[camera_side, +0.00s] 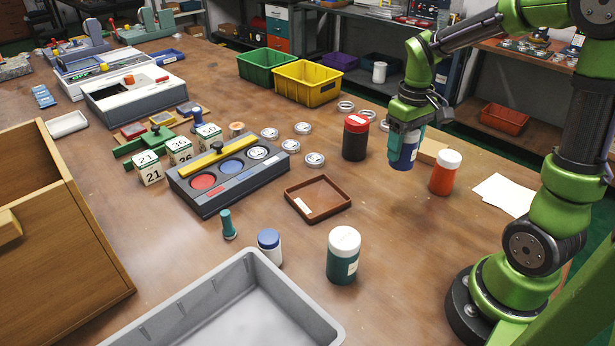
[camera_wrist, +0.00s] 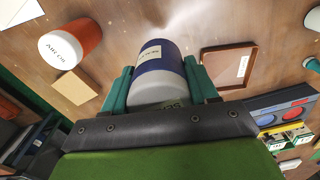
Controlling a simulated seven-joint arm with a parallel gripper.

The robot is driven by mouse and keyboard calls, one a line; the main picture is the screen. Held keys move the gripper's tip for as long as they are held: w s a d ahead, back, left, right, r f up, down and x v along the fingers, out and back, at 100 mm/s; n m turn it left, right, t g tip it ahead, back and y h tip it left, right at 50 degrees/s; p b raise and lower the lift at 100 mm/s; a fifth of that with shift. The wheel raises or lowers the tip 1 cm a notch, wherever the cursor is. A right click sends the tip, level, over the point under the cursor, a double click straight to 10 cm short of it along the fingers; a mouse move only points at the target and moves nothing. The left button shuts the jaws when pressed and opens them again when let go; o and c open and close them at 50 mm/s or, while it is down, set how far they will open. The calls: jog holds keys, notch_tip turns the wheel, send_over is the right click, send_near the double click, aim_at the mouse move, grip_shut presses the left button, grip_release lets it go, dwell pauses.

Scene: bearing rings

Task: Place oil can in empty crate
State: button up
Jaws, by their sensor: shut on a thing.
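My gripper (camera_side: 405,132) is shut on a blue can (camera_side: 404,152) with a pale band, right of the dark jar with a red lid. In the wrist view the blue can (camera_wrist: 160,62) sits between the teal fingers, its white end towards the camera with partly hidden lettering. Whether it touches the table is hard to tell. An orange jar (camera_side: 442,180) with a white lid stands to its right; its lid reads like "AIR OIL" in the wrist view (camera_wrist: 62,50). A large grey crate (camera_side: 250,262) in the foreground looks empty where visible.
Green (camera_side: 262,72) and yellow (camera_side: 305,88) crates stand at the back. The red-lidded jar (camera_side: 355,142), a brown tray (camera_side: 318,198), a green jar (camera_side: 341,262) and a small blue-capped bottle (camera_side: 269,246) stand nearby. Bare table lies right of the green jar.

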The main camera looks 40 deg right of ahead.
jog(key=r, duration=0.2)
jog(key=a+r, duration=0.1)
jog(key=shift+w+r, duration=0.35)
jog(key=w+a+n, duration=0.5)
jog(key=a, duration=0.5)
jog(key=n, duration=1.2)
send_over(234, 346)
jog(key=s, duration=0.3)
jog(key=shift+w+a+f, duration=0.1)
jog(key=shift+a+f, duration=0.1)
jog(key=shift+f, duration=3.6)
jog(key=shift+w+a+f, duration=0.1)
jog(key=shift+a+f, duration=0.05)
jog(key=shift+f, duration=3.65)
jog(key=shift+f, duration=0.15)
